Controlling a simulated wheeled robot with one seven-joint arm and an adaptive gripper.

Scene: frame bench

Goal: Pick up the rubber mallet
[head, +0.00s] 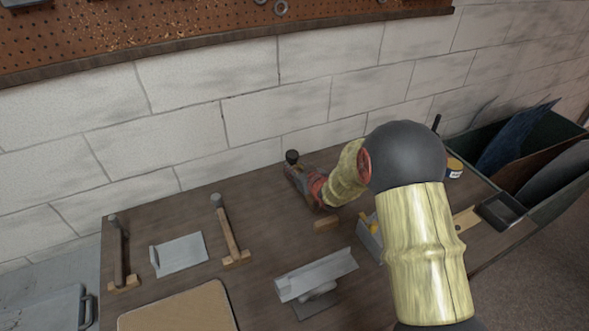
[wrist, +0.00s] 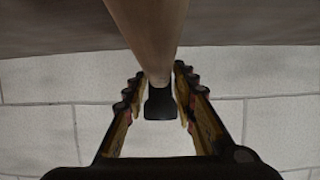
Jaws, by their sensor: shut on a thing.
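In the head view my gripper (head: 308,186) is at the back of the bench, near the wall. It is shut on the rubber mallet, whose dark rounded end (head: 292,157) shows just past the fingers. The rest of the mallet is mostly hidden by the gripper in that view. In the wrist view the mallet's tan shaft (wrist: 148,32) comes down from the top, and its black end (wrist: 159,104) lies between the two fingers of my gripper (wrist: 158,72). I cannot tell whether the mallet touches the bench.
A dark bin (head: 556,135) stands at right. The block wall (head: 255,112) is close behind.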

